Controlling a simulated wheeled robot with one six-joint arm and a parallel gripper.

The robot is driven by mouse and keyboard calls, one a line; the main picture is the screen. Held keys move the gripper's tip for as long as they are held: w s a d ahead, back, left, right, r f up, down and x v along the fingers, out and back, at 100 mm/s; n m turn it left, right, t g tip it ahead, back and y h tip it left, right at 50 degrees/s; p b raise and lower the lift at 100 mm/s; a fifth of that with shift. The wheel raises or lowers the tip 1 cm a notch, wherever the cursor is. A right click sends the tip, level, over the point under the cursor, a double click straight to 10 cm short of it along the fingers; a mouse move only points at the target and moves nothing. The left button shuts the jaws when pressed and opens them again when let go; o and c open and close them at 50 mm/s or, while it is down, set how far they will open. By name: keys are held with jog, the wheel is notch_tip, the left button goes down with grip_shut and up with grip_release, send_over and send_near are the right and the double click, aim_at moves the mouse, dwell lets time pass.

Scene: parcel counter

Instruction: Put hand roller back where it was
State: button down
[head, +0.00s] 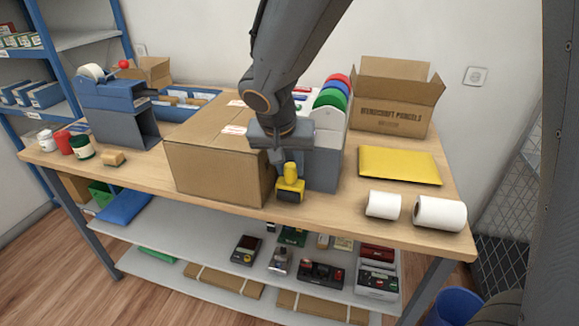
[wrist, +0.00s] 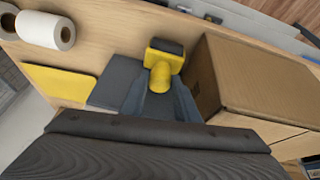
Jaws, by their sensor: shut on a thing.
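The hand roller (head: 290,186) has a yellow handle and body with a dark roller at its lower end. It is upright near the front edge of the counter, just right of the large closed carton (head: 222,168). My gripper (head: 283,160) is shut on its handle from above. In the wrist view the hand roller (wrist: 164,62) is between the two fingers of my gripper (wrist: 160,92). I cannot tell whether the roller touches the counter top.
A grey dispenser (head: 322,160) with coloured rolls stands close behind my gripper. A yellow envelope (head: 400,165) and two white paper rolls (head: 440,213) lie to the right. An open carton (head: 391,97) stands behind them. Counter (head: 335,213) room is free in front of the dispenser.

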jog(key=shift+f, duration=0.3)
jog(key=shift+f+b, duration=0.4)
jog(key=shift+b, duration=0.1)
jog(key=shift+s+d+f, duration=0.1)
jog(key=shift+s+f, duration=0.05)
jog(key=shift+f, duration=0.1)
jog(key=c, duration=1.4)
grip_release()
jog(key=shift+f, duration=0.1)
jog(key=shift+o, duration=0.2)
jog(key=shift+r, duration=0.25)
